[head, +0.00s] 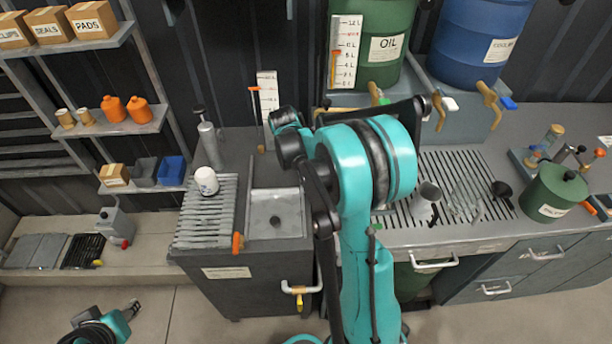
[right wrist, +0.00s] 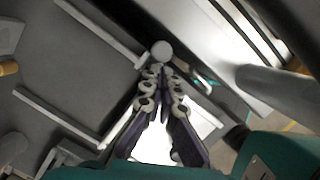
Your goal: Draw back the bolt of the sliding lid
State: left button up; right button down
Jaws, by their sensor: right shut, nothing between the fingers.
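My right arm fills the middle of the head view and hides its own gripper there. In the right wrist view my right gripper (right wrist: 164,78) is shut and empty. Its fingertips point at a pale round knob (right wrist: 162,52) and appear close to it; I cannot tell whether they touch. A grey surface with two pale bars (right wrist: 105,35) lies left of the knob. I cannot tell for sure which part is the bolt or the sliding lid. My left gripper (head: 132,306) is low at the left in the head view, away from the counter; its finger state is unclear.
A sink (head: 276,211) and ribbed drainer (head: 205,228) with a white cup (head: 206,180) are left of my right arm. A slotted counter with glassware, a green can (head: 553,192), and green and blue drums (head: 482,40) are right and behind. Shelves (head: 106,128) stand left.

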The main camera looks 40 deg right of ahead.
jog(key=a, duration=0.3)
jog(key=shift+w+a+r, duration=0.2)
jog(key=shift+a+r, duration=0.05)
jog(key=shift+r, duration=0.15)
pick_arm(q)
jog(key=r+p, duration=0.3)
jog(key=shift+s+a+r, duration=0.25)
jog(key=shift+s+r, duration=0.05)
jog(key=shift+s, duration=0.05)
pick_arm(e)
jog(key=v, duration=0.9)
jog(key=shift+r, duration=0.4)
jog(key=shift+s, duration=0.15)
pick_arm(q)
notch_tip(320, 180, down, 3)
jog(key=shift+r+b, duration=0.15)
jog(key=shift+b, duration=1)
pick_arm(e)
jog(key=s+a+r+m+t+y, duration=0.1)
jog(key=s+a+m+t, duration=0.6)
jog(key=s+a+m, duration=0.7)
jog(key=s+m+y, duration=0.1)
jog(key=s+m, duration=0.1)
jog(key=m, duration=0.1)
jog(key=shift+s+a+y, duration=0.2)
jog(key=shift+a+y, duration=0.1)
